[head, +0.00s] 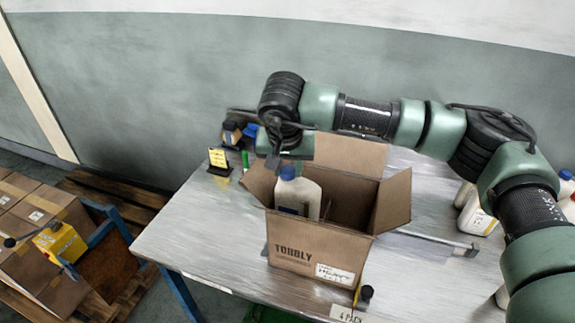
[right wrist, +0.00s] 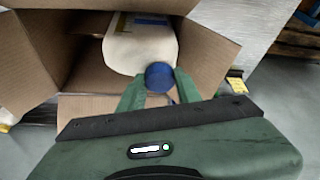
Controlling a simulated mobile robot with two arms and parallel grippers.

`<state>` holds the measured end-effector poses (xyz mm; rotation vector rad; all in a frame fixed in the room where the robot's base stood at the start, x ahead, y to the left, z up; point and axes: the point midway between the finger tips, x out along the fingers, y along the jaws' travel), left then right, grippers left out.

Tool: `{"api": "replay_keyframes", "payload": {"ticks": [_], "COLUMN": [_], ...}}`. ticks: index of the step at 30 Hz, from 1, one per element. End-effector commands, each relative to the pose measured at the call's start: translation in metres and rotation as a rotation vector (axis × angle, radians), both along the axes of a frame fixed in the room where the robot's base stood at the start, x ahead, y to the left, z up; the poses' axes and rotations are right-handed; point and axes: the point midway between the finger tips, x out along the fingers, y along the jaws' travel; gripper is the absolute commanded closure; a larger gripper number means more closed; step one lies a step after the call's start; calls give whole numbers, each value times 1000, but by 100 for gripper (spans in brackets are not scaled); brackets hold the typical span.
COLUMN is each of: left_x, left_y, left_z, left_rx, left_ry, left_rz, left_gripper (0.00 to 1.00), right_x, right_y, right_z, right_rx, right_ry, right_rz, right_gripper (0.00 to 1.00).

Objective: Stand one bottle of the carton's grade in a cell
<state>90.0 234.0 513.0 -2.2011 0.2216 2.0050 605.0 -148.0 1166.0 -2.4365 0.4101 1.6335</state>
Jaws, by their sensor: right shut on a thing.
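An open brown carton (head: 318,254) printed "TOBBLY", with a white label on its front, stands on the metal table. A cream bottle (head: 309,190) with a blue cap is in the carton's left part; its lower end is hidden by the front wall. My right gripper (right wrist: 160,84) is shut on this bottle at its blue cap, and the bottle (right wrist: 140,45) also shows in the right wrist view, inside the carton (right wrist: 213,50). I cannot tell whether its base touches the carton floor. A cardboard divider shows beside the bottle. My left gripper is not in view.
The metal table (head: 205,235) has free room left of the carton. A yellow sign (head: 219,159) and small dark items stand behind it. Several white bottles (head: 476,215) stand at the right, partly behind my arm. A "4 PACK" label (head: 346,314) is at the front edge.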

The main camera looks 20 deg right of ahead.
Motion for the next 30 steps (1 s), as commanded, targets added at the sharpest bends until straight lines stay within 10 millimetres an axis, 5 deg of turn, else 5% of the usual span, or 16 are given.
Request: {"api": "replay_keyframes", "payload": {"ticks": [18,30], "left_x": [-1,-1], "left_y": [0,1], "left_z": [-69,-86], "left_rx": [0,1], "left_ry": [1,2], "left_rz": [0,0], "left_gripper": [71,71], "right_x": [1,1], "right_y": [0,0], "right_z": [-77,-97], "right_rx": [2,2], "right_ry": [-5,-5], "right_rz": [-1,-1], "right_gripper": [100,100]}}
